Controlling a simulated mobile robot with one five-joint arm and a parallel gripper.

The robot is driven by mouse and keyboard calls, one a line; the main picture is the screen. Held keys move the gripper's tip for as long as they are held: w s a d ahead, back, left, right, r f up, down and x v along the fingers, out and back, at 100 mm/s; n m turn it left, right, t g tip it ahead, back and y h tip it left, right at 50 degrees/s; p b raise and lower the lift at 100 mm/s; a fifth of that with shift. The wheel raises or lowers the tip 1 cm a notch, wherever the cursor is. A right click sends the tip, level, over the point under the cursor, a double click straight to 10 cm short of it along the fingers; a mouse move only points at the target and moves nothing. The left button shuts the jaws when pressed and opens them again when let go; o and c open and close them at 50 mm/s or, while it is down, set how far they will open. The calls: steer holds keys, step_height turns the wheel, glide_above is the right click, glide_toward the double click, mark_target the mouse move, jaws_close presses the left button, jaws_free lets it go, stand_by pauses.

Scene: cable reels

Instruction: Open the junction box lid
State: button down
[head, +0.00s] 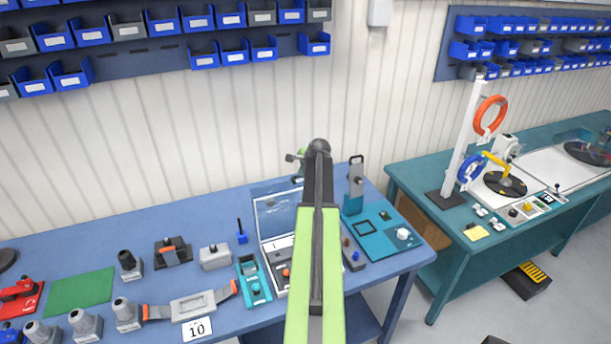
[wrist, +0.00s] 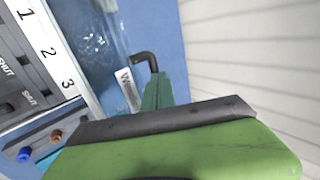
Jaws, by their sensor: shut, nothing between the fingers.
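The junction box (head: 274,266) stands on the blue bench in the head view, partly hidden behind my arm. Its clear lid (head: 272,212) stands raised at the back of the box. In the wrist view, the box's white strip (wrist: 48,50) marked 1, 2, 3 is at the upper left, with the clear lid (wrist: 92,38) beyond it. My gripper (head: 297,158) is shut and empty, mostly hidden behind my arm, above and behind the lid in the picture. A green and dark part of mine fills the lower wrist view. I see no contact with the lid.
A teal stand with a grey post (head: 354,190) is close right of my arm. A teal tray (head: 378,238) and a small grey box with knobs (head: 354,262) are also right. A teal fixture (head: 253,280) is directly left of the box. Blue bins hang on the wall.

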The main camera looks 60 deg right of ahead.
steer(key=shift+g+y, duration=0.3)
steer(key=shift+g, duration=0.1)
steer(key=w+d, duration=0.1)
steer(key=w+f, duration=0.1)
steer(key=w+d, duration=0.1)
steer(key=shift+w+d+f+b, duration=0.35)
steer(key=shift+f, duration=0.05)
steer(key=shift+r, duration=0.1)
steer(key=w+d+r+p+v, duration=0.1)
steer(key=p+v, duration=0.8)
steer(key=shift+a+r, duration=0.15)
steer(key=shift+r, duration=0.15)
